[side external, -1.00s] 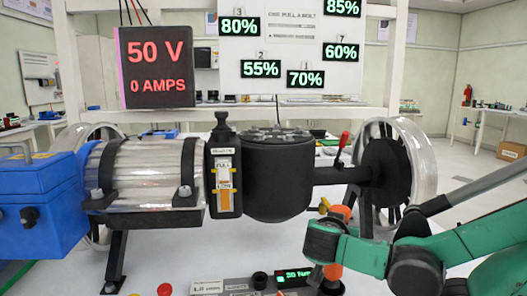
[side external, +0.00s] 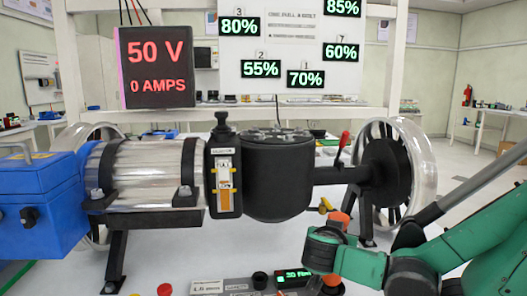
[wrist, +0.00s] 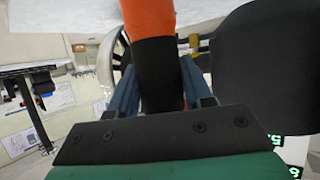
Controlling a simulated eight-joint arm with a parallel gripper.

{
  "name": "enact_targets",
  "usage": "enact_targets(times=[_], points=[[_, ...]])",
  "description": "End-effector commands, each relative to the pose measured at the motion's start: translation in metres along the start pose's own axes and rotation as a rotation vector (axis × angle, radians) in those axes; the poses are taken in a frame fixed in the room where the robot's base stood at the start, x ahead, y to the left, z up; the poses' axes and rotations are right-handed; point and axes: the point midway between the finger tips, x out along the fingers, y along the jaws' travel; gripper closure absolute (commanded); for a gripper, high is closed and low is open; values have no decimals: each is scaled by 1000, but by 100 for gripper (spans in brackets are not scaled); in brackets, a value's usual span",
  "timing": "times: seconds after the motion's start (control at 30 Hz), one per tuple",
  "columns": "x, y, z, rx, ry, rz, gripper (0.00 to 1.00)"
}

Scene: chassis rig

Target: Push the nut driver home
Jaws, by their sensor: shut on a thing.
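An orange and black tool, which appears to be the nut driver (wrist: 148,18), stands in my gripper (wrist: 158,88) in the wrist view. The two blue-grey fingers close on its black part, and its orange part runs out of the top of the picture. In the side view my gripper (side external: 325,245) is at the lower right, in front of the bench. Orange shows above and below my green wrist there; the fingers and most of the tool are hidden. The black drum-shaped housing (side external: 277,180) is up and left of my gripper. I cannot see what the tool's end touches.
A spoked wheel (side external: 422,170) and a red-tipped lever (side external: 344,145) are on the right. Labelled blocks and a green readout (side external: 293,277) sit at the front edge.

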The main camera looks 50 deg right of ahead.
Motion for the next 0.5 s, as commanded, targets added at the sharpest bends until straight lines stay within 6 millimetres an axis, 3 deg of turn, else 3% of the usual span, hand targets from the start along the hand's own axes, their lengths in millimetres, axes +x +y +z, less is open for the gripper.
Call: enact_targets(times=[0.5], points=[[3,0,6,0,1,0,100]])
